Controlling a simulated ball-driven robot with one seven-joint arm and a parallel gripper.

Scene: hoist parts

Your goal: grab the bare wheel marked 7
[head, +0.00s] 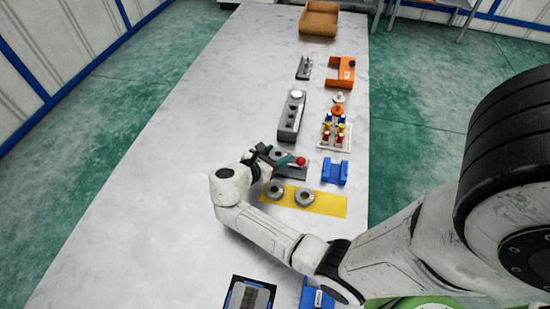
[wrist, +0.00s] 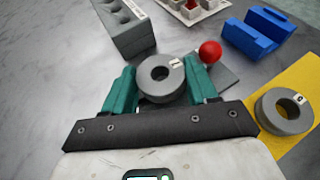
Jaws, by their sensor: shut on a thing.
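A grey ring-shaped wheel (wrist: 146,82) with an open centre hole sits between my green fingers in the wrist view. Its small white label looks like a 7 but is too blurred to be sure. My gripper (wrist: 160,72) is shut on this wheel, one finger at each side. In the head view my gripper (head: 277,158) is over the grey plate with the red knob, and the wheel (head: 278,154) is partly hidden by the fingers. I cannot tell whether the wheel touches the plate.
A yellow mat (head: 330,207) nearby bears two more grey wheels (head: 275,190) (head: 304,197). A red knob (wrist: 210,52) stands close to my right finger. A blue block (head: 335,172) and a grey holed block (head: 291,117) stand close by. The table's left side is clear.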

